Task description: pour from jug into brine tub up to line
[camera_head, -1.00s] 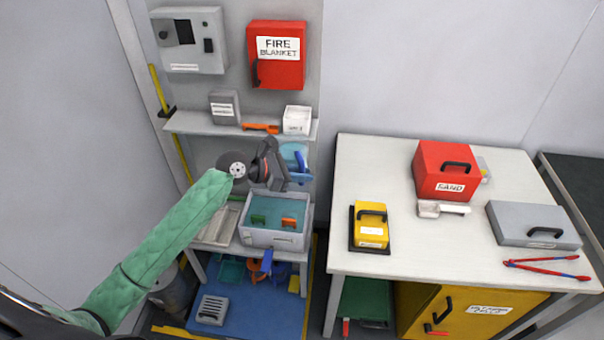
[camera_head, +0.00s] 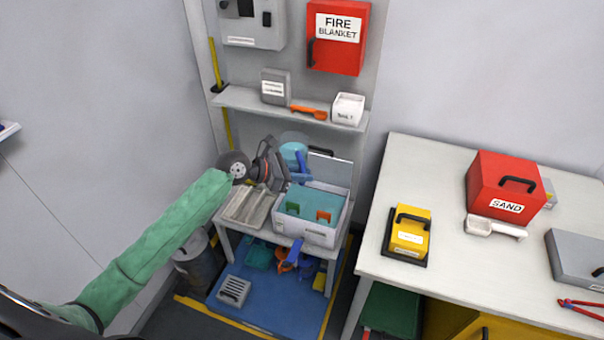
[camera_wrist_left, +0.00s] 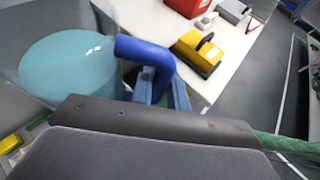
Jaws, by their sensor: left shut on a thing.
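My left gripper (camera_head: 284,164) is shut on the blue handle of the clear jug (camera_head: 293,152). In the left wrist view the fingers (camera_wrist_left: 165,90) close on this handle, and the jug (camera_wrist_left: 70,65) holds pale blue liquid with a nearly level surface. The jug looks upright. In the head view the gripper hides part of it. The brine tub (camera_head: 306,231) is a pale box on the small stand, with blue-green contents and a green and an orange piece at its front. The jug appears above and behind the tub's left part. The fill line cannot be made out.
A grey ribbed tray (camera_head: 246,207) lies left of the tub. A shelf (camera_head: 240,98) with boxes and an orange tool is above. The white table (camera_head: 450,262) at right bears a yellow case (camera_head: 408,236) and a red sand box (camera_head: 505,187). A blue mat (camera_head: 262,303) lies below.

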